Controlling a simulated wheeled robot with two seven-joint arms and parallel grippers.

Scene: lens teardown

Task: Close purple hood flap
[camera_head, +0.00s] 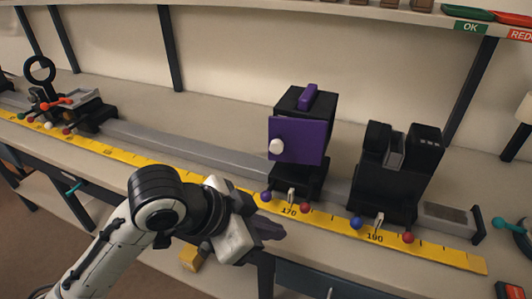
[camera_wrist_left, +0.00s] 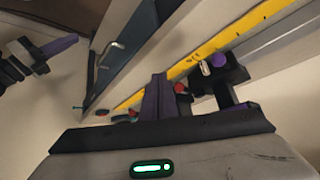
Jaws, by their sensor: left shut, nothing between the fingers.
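The black hood box (camera_head: 318,170) stands on the rail near the 170 mark. Its purple flap (camera_head: 308,140) has a white knob (camera_head: 276,146) and sits across the front, its left edge sticking out past the box. I cannot tell how far it stands off the box. A purple tab (camera_head: 308,96) is on top. My left gripper (camera_head: 272,230) is shut and empty, below and in front of the hood, apart from the flap; its fingers show in the left wrist view (camera_wrist_left: 157,98). What looks like my right gripper (camera_wrist_left: 58,46) is at that view's left.
A black twin-block holder (camera_head: 392,175) stands right of the hood. A yellow ruler (camera_head: 130,152) runs along the bench's front edge, with small coloured knobs beside it. A ring-topped mount (camera_head: 40,70) is at far left. The rail between is clear.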

